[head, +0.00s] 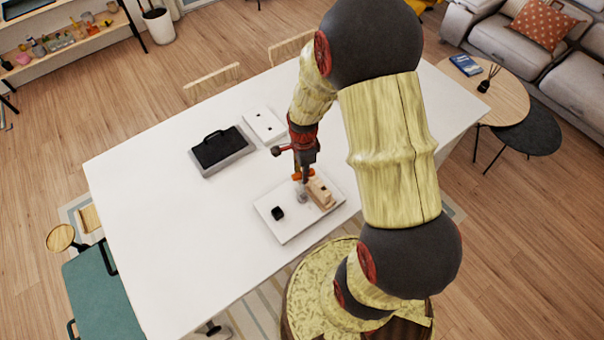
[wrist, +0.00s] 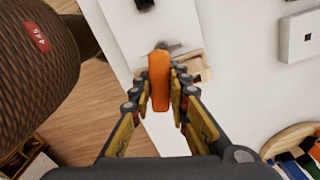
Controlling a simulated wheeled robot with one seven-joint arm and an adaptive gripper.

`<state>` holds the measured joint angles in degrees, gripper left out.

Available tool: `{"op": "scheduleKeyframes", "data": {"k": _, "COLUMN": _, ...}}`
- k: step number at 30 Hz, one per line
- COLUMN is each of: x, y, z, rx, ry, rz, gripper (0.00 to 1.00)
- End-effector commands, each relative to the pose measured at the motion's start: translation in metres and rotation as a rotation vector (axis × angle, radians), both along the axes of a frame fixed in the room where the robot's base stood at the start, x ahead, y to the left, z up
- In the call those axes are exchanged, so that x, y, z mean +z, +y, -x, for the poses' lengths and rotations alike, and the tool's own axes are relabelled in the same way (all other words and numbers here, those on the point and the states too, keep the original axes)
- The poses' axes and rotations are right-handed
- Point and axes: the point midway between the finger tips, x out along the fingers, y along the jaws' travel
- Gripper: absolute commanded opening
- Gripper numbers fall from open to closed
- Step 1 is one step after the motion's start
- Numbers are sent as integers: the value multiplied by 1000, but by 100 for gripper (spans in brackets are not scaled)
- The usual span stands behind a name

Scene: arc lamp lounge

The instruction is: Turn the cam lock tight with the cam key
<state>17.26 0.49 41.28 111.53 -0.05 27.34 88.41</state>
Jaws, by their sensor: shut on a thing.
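My gripper (head: 303,168) is over the white board (head: 325,212) on the table. It is shut on the orange cam key (wrist: 159,80), which stands between the fingertips in the wrist view. The key also shows as a small orange patch in the head view (head: 298,176). A pale wooden block (head: 321,193) stands on the board just right of the fingertips; it is partly hidden behind the key and fingers in the wrist view (wrist: 195,66). A grey metal part (wrist: 174,46) shows beside the key's far end. I cannot make out the cam lock or whether the key sits in it.
A small black block (head: 277,213) sits on the same board, left of the wooden block. A grey case with a black handle (head: 222,152) and a white plate with dark spots (head: 264,126) lie farther back. The left part of the white table (head: 150,230) is clear.

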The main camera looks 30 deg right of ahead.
Motion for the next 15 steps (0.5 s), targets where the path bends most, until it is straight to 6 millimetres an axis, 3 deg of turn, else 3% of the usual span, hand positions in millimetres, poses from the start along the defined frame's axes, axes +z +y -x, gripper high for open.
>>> {"op": "scheduleKeyframes", "data": {"k": 6, "x": 1, "y": -1, "z": -4, "rx": -307, "ry": -10, "rz": 5, "gripper": 0}}
{"op": "scheduleKeyframes", "data": {"k": 15, "x": 1, "y": -1, "z": -5, "rx": -462, "ry": -11, "rz": 6, "gripper": 0}}
